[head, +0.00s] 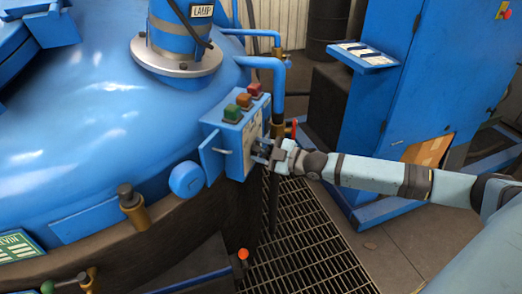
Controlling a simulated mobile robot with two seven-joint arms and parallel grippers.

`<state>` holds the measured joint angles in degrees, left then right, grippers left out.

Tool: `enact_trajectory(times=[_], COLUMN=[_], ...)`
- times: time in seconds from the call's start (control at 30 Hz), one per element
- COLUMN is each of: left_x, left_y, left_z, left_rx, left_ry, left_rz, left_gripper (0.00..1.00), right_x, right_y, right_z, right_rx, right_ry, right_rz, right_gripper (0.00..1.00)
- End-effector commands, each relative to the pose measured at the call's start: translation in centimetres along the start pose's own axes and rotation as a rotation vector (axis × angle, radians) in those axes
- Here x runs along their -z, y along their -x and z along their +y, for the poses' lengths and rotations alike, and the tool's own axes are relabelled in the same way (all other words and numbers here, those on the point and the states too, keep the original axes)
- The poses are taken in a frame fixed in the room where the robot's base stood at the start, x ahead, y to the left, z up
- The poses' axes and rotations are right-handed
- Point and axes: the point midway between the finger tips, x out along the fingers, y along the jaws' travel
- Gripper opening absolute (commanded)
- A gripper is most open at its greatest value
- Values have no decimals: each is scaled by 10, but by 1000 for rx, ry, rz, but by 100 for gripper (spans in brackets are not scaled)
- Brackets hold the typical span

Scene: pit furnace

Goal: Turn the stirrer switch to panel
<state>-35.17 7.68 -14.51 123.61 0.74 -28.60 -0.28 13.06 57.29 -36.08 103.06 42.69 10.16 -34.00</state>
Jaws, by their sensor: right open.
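A small blue control box (214,142) is mounted beside the large blue furnace vessel. Green, orange and red buttons (244,100) sit on its top. A pale label plate covers its right-hand face. My right gripper (262,153) is open, with its fingers at this face, close to it or touching. The stirrer switch cannot be made out clearly; the fingers cover part of the face where a small dark part shows. My left gripper is not in view.
The blue vessel (85,100) fills the left, with a lamp fitting (178,45) on top. Blue pipes (277,80) run behind the box. A blue cabinet (415,80) stands at the right. A floor grating (300,240) lies below my right arm, and a red-topped lever (243,254) stands near it.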

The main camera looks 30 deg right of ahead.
Motion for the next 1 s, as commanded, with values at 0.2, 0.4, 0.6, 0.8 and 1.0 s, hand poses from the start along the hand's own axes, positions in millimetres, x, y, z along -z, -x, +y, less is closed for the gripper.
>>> enact_trajectory(times=[0.2, 0.4, 0.6, 0.8, 1.0], left_x=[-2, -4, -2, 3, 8], left_y=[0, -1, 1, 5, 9], left_z=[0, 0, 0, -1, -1], left_rx=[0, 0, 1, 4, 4], left_ry=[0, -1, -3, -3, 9], left_rz=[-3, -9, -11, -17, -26], left_gripper=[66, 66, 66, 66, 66], right_x=[0, 0, 1, 2, 2], right_y=[0, 0, 0, 0, 0], right_z=[0, 0, 1, 3, 5], right_rx=[0, 0, 0, 0, 1], right_ry=[0, -2, -39, -146, -312], right_rz=[0, 0, 0, 1, 0], right_gripper=[10, 0, 0, 0, 0])
